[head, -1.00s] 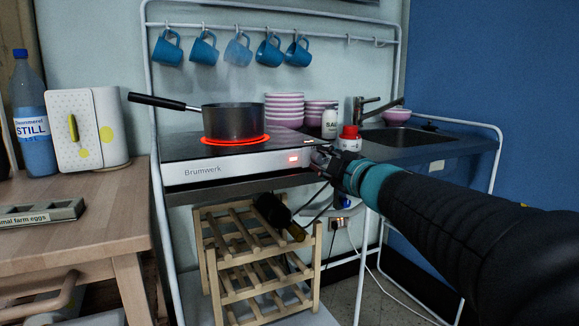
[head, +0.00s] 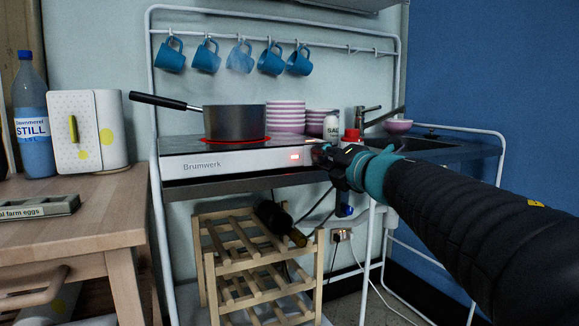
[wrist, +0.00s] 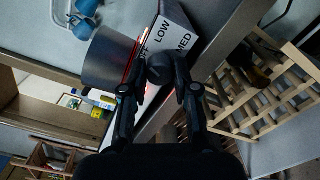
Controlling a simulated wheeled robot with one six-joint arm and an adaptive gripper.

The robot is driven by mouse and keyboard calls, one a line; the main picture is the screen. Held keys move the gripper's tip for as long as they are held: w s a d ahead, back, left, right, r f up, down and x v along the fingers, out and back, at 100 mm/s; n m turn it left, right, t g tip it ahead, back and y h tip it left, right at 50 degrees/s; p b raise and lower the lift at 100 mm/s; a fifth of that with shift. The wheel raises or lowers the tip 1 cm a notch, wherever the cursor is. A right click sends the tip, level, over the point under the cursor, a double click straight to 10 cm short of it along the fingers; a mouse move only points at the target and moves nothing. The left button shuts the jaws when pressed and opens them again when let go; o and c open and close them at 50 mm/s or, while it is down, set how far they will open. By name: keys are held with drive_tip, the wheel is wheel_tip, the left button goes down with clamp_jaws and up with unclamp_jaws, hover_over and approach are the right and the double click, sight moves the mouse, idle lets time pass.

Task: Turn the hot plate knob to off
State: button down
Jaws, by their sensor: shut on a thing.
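The hot plate (head: 240,162), with a white front marked "Brumwerk", stands on the counter. Its red indicator (head: 295,156) is lit, and the burner (head: 238,140) glows red under a dark saucepan (head: 234,122). My gripper (head: 318,154) is at the right end of the hot plate's front. In the wrist view, its two fingers (wrist: 161,64) are shut on the dark round knob (wrist: 160,70). The labels "LOW" and "MED" and part of "OFF" show beside the knob. The fingers cover part of it, and I cannot tell its pointer's setting.
The saucepan's long handle (head: 157,101) sticks out left. Striped bowls (head: 285,117), a salt jar (head: 331,126) and a red-topped container (head: 351,136) stand behind my gripper. A wooden rack (head: 260,262) with a bottle is below. Blue mugs (head: 240,57) hang above.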

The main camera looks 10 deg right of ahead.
drive_tip(key=shift+n+b, duration=1.05)
drive_tip(key=shift+n, duration=1.15)
drive_tip(key=c, duration=0.9)
unclamp_jaws()
drive_tip(key=shift+s, duration=0.1)
drive_tip(key=v, duration=1.1)
drive_tip(key=shift+s+d, duration=0.2)
drive_tip(key=shift+s, duration=0.15)
